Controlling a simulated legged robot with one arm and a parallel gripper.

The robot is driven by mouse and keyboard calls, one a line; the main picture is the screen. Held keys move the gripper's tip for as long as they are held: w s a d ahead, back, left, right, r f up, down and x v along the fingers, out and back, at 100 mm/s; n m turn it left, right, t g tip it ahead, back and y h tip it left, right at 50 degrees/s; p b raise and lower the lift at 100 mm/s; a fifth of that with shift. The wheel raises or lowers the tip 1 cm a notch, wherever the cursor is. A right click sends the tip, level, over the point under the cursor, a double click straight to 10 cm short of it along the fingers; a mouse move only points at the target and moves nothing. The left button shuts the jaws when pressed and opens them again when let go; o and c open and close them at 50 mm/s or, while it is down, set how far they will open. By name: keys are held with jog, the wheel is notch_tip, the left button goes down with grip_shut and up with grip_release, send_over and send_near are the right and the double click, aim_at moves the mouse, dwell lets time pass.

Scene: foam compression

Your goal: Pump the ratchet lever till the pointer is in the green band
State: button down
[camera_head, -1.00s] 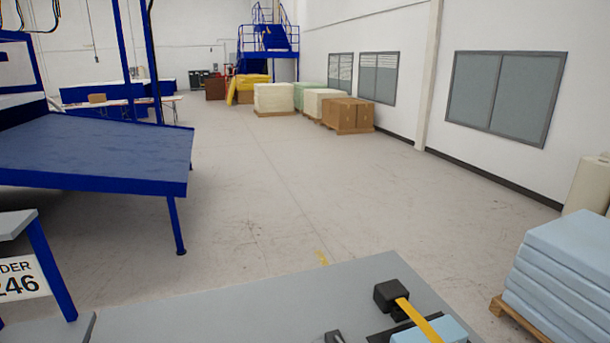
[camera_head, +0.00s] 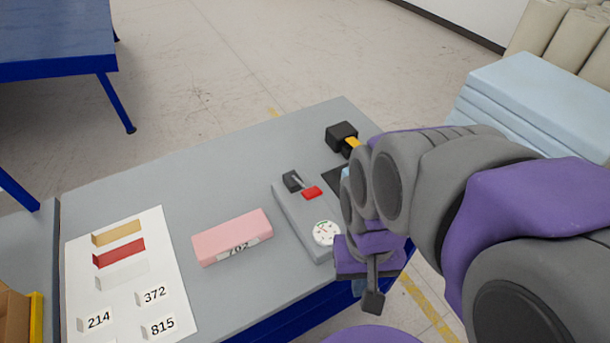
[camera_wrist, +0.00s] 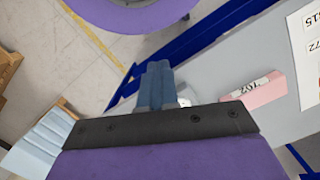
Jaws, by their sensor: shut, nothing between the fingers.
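A grey fixture (camera_head: 300,222) lies on the grey table. It carries a black block (camera_head: 292,181) with a short metal rod and a red grip (camera_head: 312,192), which looks like the lever. A round white dial (camera_head: 326,233) with small red and green marks sits at its near end. The pointer's place is too small to tell. In the wrist view, part of the dial (camera_wrist: 184,101) shows beside the fingers. My gripper (camera_head: 373,302) is shut and empty, pointing down past the table's near edge, to the right of the dial. Its closed fingers (camera_wrist: 156,75) also show in the wrist view.
A pink foam block (camera_head: 233,238) labelled 702 lies left of the fixture. A white sheet (camera_head: 170,240) with samples and number tags is further left. A black block with a yellow strap (camera_head: 342,135) stands behind, partly hidden by my arm. Blue foam slabs (camera_head: 540,95) are beyond.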

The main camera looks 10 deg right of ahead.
jog(key=w+m+b, duration=0.2)
jog(key=w+m, duration=0.6)
jog(key=w, duration=0.9)
jog(key=m+t+y, duration=0.1)
jog(key=m, duration=0.6)
send_near(313, 191)
jog(key=shift+s+d+r+b, duration=0.1)
jog(key=shift+r+b, duration=0.15)
jog(key=shift+b, duration=0.2)
jog(key=f+b, duration=0.1)
jog(key=f, duration=0.1)
jog(key=f+b, duration=0.4)
jog(key=f, duration=0.1)
jog(key=shift+a, duration=0.35)
